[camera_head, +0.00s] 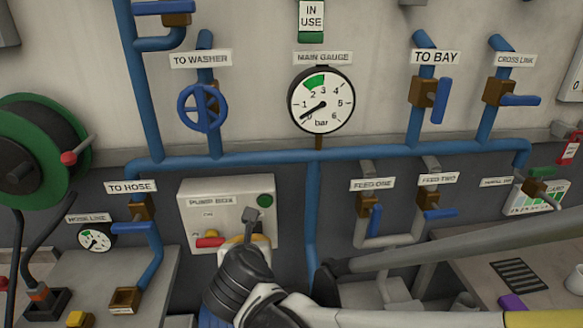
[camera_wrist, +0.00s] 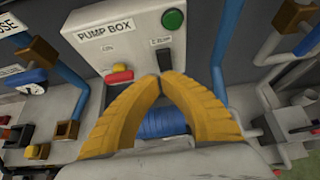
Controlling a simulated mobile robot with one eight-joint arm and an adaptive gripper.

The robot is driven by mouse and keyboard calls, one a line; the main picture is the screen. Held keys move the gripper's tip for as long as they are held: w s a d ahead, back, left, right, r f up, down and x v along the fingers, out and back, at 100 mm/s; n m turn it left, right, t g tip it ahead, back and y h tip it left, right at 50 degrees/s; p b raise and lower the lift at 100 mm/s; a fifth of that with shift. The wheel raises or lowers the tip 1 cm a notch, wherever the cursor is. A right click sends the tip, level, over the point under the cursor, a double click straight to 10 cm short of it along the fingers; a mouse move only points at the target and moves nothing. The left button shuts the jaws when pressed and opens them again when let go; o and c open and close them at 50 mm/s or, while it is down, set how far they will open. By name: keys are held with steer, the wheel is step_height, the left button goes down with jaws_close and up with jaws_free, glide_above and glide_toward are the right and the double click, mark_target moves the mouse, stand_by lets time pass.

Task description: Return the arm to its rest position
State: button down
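My gripper (camera_wrist: 160,77) shows in the wrist view as two yellow fingers arched together, their tips meeting or nearly so. I see nothing held between them. The tips appear in front of the lower part of the pump box (camera_wrist: 95,42), beside a dark slot or lever (camera_wrist: 163,57); I cannot tell whether they touch it. In the head view my dark wrist reaches up from the bottom centre towards the pump box (camera_head: 190,215), and my gripper (camera_head: 262,240) is mostly hidden behind it. My pale arm runs off to the lower right.
The pump box has a red switch (camera_head: 210,241) and a green button (camera_head: 265,200). Blue pipes with several valves cross the wall around it. The main gauge (camera_head: 321,100) needle points near 0. A green hose reel (camera_head: 40,150) stands left; a bench (camera_head: 480,265) lies right.

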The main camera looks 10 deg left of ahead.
steer(key=s+d+f+m+g+h+b, duration=0.1)
steer(key=d+m+b, duration=0.1)
steer(key=d+m, duration=0.9)
steer(key=s+d+f+m+g+h+b, duration=0.1)
steer(key=s+d+m+g+h+b, duration=0.1)
steer(key=d+m, duration=0.85)
steer(key=s+d+f+m+b, duration=0.1)
steer(key=s+d+f+m, duration=0.1)
steer(key=s+d+m, duration=0.2)
steer(key=s+d+f+m+g+b, duration=0.1)
steer(key=s+d+m, duration=0.4)
steer(key=m, duration=0.8)
steer(key=d, duration=0.3)
steer(key=shift+s+d+f, duration=0.15)
steer(key=shift+s+f, duration=0.15)
steer(key=shift+f, duration=0.05)
